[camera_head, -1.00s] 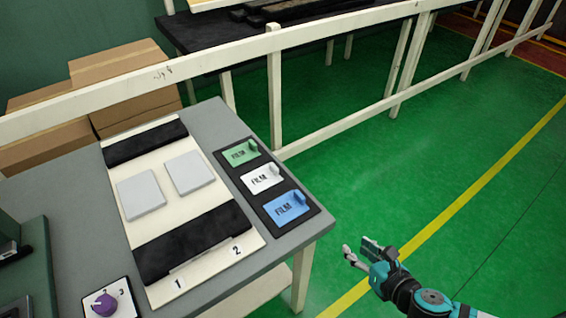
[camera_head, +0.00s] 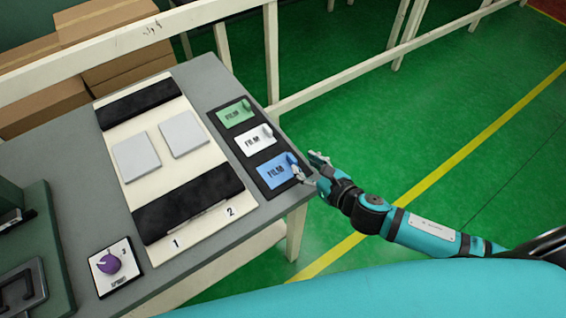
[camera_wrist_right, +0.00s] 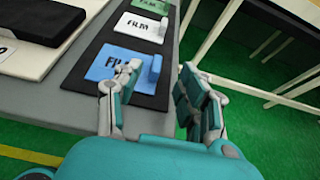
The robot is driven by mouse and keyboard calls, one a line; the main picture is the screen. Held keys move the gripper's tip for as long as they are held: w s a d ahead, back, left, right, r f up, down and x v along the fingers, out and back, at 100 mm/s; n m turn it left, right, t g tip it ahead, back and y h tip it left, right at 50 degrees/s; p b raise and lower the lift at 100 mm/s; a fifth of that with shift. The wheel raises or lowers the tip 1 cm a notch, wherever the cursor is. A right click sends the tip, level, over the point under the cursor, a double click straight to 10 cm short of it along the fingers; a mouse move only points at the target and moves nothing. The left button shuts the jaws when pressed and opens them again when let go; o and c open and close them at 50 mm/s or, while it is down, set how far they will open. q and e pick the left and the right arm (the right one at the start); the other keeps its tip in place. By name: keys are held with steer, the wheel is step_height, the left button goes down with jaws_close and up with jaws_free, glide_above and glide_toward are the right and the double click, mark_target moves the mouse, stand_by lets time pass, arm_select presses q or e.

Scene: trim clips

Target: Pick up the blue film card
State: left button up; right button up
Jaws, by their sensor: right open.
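The blue film card (camera_head: 273,173) lies at the near end of a black tray (camera_head: 262,188) on the grey table. It has "FILM" lettering and a small raised blue tab at its right side. In the right wrist view the blue card (camera_wrist_right: 112,66) and its tab show just beyond my right gripper (camera_wrist_right: 150,88). My right gripper (camera_head: 308,166) is open and empty beside the card's right edge, at the table's edge. One finger is close to the tab; I cannot tell whether it touches. My left gripper is not in view.
A white film card (camera_head: 254,139) and a green film card (camera_head: 235,113) lie farther along the tray. A cream board (camera_head: 150,188) with two grey squares and black strips lies to the left. A purple knob (camera_head: 108,264) sits at the near left. A white railing (camera_head: 270,60) stands behind.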

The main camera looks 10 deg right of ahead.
mark_target(293, 159)
steer(key=shift+f+p+x, duration=0.15)
steer(key=shift+p+x, duration=0.2)
steer(key=shift+x, duration=1.15)
steer(key=shift+f+p+x, duration=0.2)
steer(key=shift+p+x, duration=0.15)
steer(key=shift+x, duration=1.15)
steer(key=shift+s+a, duration=0.1)
steer(key=shift+s, duration=0.15)
steer(key=shift+c, duration=0.5)
jaws_close()
